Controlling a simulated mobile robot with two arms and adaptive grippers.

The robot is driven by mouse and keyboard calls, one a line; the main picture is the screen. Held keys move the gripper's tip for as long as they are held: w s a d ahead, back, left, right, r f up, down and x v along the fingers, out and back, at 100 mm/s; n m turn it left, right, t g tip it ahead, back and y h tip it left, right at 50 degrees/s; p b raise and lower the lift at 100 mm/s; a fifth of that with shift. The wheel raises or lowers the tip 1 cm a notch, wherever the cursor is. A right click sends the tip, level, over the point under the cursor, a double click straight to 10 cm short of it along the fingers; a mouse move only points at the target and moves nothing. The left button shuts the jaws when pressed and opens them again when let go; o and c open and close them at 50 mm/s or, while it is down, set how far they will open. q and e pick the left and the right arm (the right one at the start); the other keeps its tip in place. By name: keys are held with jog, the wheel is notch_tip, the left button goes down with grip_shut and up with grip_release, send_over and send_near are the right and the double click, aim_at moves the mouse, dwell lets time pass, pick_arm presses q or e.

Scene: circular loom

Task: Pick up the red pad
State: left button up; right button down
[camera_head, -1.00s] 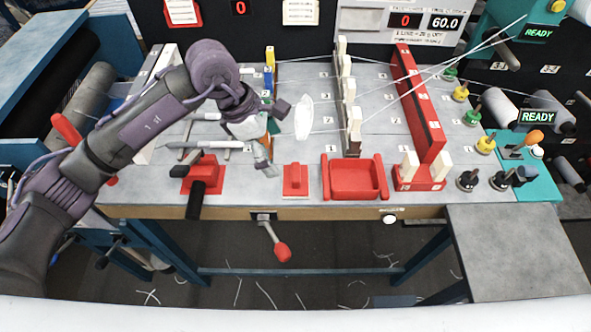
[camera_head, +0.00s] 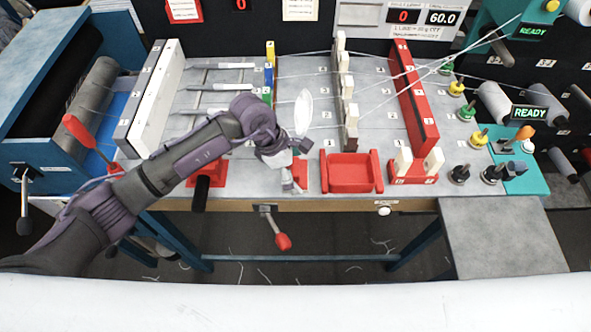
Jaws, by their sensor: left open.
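The red pad (camera_head: 300,172) lies near the front edge of the grey tabletop, left of the red tray. It is partly hidden behind my left gripper (camera_head: 291,182), and only red parts of it show beside the fingers. My left gripper is open and points down at the pad, over it or right beside it. I cannot tell whether the fingers touch it. My right gripper is not in view.
The red tray (camera_head: 350,173) stands close on the right. A red block with a black handle (camera_head: 200,190) is on the left, partly behind my arm. A white oval piece (camera_head: 303,112) stands just behind the gripper. A red-knobbed lever (camera_head: 281,240) hangs below the table edge.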

aim_at(299, 169)
pick_arm(q)
jog(key=c, duration=1)
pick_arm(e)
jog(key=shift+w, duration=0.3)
pick_arm(q)
jog(key=shift+o, duration=0.2)
jog(key=shift+r, duration=0.15)
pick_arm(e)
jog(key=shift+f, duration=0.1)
pick_arm(q)
jog(key=shift+r, duration=0.25)
jog(key=r+b, duration=0.1)
jog(key=r, duration=0.1)
jog(key=r+b, duration=0.1)
jog(key=shift+s+d+r+b, duration=0.35)
jog(key=shift+s, duration=0.05)
jog(key=s+d+r+b, duration=0.3)
jog(key=s+d+r, duration=0.3)
jog(key=s, duration=0.2)
jog(key=shift+s+d+r, duration=0.2)
jog(key=shift+d+r, duration=0.05)
jog(key=shift+r, duration=0.1)
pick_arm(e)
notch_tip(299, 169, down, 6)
